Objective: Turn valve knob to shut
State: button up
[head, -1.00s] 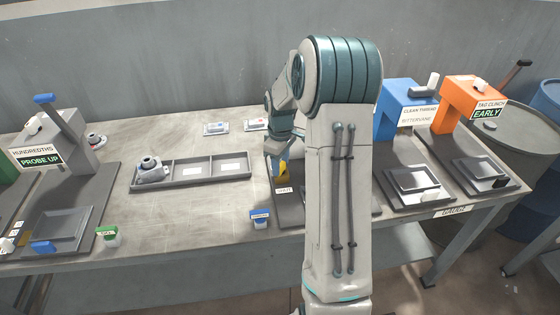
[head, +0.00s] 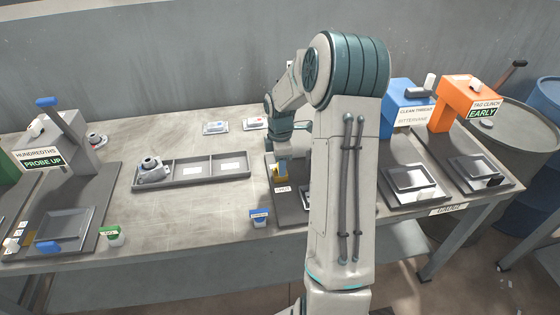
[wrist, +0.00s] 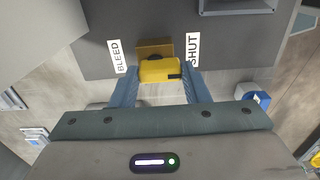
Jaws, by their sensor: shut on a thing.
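The valve knob is yellow, and in the wrist view the valve knob (wrist: 160,70) sits between the two fingers of my gripper (wrist: 158,88), which are shut on it. A brass block (wrist: 153,48) is just behind the knob. A BLEED label (wrist: 117,57) stands left of the knob and a SHUT label (wrist: 193,51) right of it. The knob has a dark mark on its right end, on the SHUT side. In the head view my gripper (head: 281,160) is at the left end of a dark base plate (head: 288,206), and my arm hides much of that station.
A grey three-part tray (head: 210,181) with a metal casting (head: 152,168) lies to the left. A blue-topped container (head: 259,216) stands close by the plate's left front. Blue (head: 395,95) and orange (head: 462,92) stations stand to the right.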

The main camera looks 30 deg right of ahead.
jog(key=shift+w+r, duration=0.1)
dwell(0.4)
jog(key=o, duration=1)
notch_tip(320, 180, up, 14)
jog(key=shift+f, duration=0.1)
